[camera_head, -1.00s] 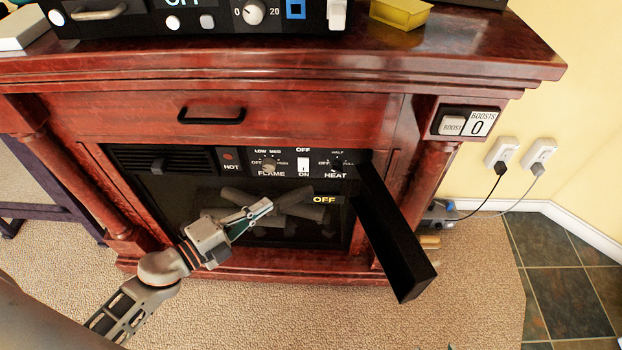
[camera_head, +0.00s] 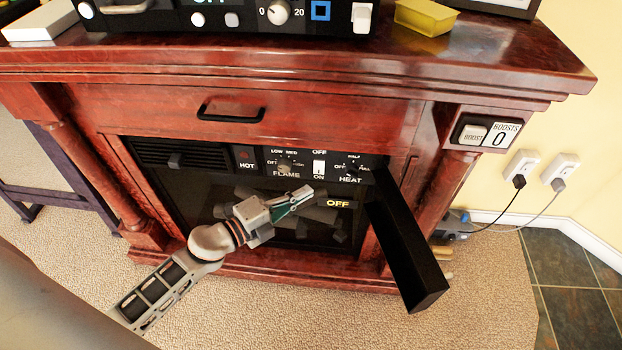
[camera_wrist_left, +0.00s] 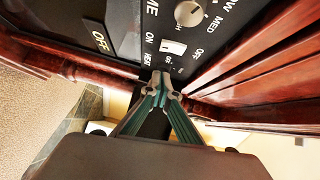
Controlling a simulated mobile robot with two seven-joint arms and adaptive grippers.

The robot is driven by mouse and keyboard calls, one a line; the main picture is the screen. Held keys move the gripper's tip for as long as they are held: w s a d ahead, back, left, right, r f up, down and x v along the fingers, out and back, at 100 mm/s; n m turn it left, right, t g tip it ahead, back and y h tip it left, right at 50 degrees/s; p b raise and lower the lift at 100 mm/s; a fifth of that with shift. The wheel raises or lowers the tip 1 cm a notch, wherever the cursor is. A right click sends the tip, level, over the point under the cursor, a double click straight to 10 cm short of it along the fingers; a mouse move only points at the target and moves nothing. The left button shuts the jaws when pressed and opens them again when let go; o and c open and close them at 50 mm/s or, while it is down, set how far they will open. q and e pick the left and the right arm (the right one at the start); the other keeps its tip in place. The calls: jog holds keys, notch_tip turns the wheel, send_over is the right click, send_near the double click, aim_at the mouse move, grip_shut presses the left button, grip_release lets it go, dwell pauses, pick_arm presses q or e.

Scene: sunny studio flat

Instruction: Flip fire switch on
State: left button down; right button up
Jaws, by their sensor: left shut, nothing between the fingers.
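The fire switch (camera_head: 319,168) is a small white rocker on the black control strip of the fireplace, with OFF printed above it and ON below. It also shows in the left wrist view (camera_wrist_left: 172,47), just beyond the fingertips. The display (camera_head: 339,204) below the strip reads OFF. My left gripper (camera_head: 306,192) is shut and empty, just below and left of the switch in the head view. In the wrist view its fingertips (camera_wrist_left: 160,80) meet, seemingly short of the switch; I cannot tell if they touch the panel. My right gripper is not in view.
The flame knob (camera_head: 284,168) and heat knob (camera_head: 352,170) flank the switch. A long black panel (camera_head: 405,245) juts out right of the strip. A drawer handle (camera_head: 231,113) is above. A boost switch (camera_head: 473,134) is on the right post.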

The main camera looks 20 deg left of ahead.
aim_at(322, 173)
pick_arm(q)
jog(key=w, duration=0.4)
jog(key=w+b, duration=0.1)
jog(key=shift+w+f, duration=0.4)
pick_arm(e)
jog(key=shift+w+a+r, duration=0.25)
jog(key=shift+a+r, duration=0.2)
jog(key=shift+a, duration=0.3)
pick_arm(q)
jog(key=shift+w, duration=0.1)
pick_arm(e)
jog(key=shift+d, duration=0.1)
pick_arm(q)
jog(key=shift+w+a, duration=0.1)
jog(key=shift+w, duration=0.1)
jog(key=shift+f, duration=0.1)
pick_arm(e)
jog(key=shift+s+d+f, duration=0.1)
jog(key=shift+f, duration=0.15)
pick_arm(q)
jog(key=shift+s, duration=0.15)
